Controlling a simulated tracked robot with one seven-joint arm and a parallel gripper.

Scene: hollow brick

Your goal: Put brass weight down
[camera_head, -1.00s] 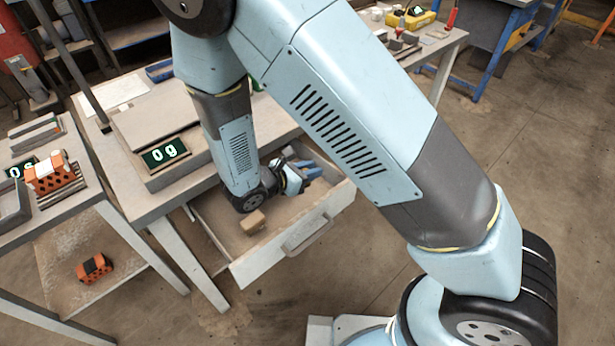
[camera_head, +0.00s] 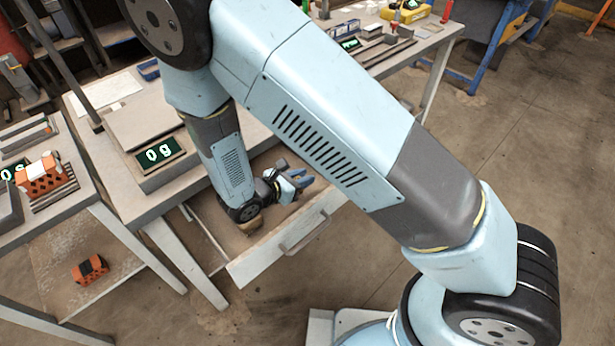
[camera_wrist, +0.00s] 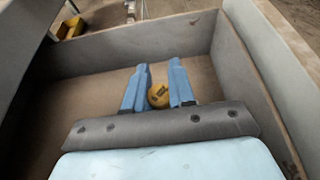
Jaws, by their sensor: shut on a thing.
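The brass weight (camera_wrist: 158,97) is a small round yellow piece between the two blue fingers of my gripper (camera_wrist: 159,68) in the wrist view. The gripper is shut on it, inside the open drawer. I cannot tell whether the weight touches the drawer floor. In the head view my gripper (camera_head: 296,183) hangs low in the drawer (camera_head: 262,262), near its right side, and the weight cannot be made out there.
A scale reading 0 g (camera_head: 160,155) stands on the bench above. The drawer walls stand close around my gripper. An orange brick (camera_head: 90,269) lies on a lower shelf.

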